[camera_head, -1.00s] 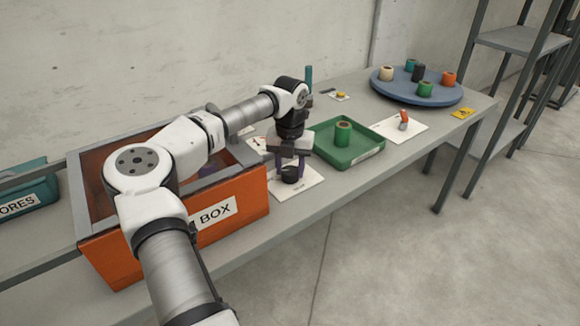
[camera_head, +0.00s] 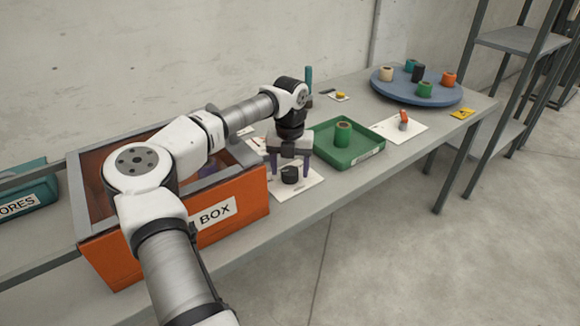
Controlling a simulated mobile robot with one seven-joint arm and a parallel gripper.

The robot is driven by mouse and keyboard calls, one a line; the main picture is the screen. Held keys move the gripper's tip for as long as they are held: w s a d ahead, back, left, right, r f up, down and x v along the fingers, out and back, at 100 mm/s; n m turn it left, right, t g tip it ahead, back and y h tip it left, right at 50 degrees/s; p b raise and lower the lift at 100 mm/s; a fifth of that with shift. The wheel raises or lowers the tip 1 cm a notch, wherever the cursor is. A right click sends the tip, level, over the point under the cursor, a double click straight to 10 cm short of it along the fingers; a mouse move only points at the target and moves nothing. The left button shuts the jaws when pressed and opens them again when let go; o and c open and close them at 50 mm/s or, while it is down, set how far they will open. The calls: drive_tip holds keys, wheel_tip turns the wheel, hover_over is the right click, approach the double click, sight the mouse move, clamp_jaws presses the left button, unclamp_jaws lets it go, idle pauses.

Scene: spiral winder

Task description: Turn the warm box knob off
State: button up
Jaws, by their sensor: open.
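The warm box (camera_head: 245,205) is an orange open-topped box with a grey rim and a white label ending in "BOX". Its knob (camera_head: 290,175) is a short black cylinder on a white plate (camera_head: 307,185) on the bench, to the right of the box. My gripper (camera_head: 290,172) points down over the plate. Its two dark purple fingers are spread, one on each side of the knob, and it looks open. I cannot tell whether the fingers touch the knob. My arm hides part of the box.
A green tray (camera_head: 372,157) with a green spool (camera_head: 343,134) stands close on the right. A white card with an orange lever (camera_head: 403,118) lies beyond it. A blue turntable (camera_head: 417,91) with several spools is at the far end. The bench front edge is clear.

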sight(290, 171)
wheel_tip(290, 171, up, 14)
idle(0.6)
drive_tip(key=shift+s+f, duration=0.1)
drive_tip(key=shift+f, duration=0.05)
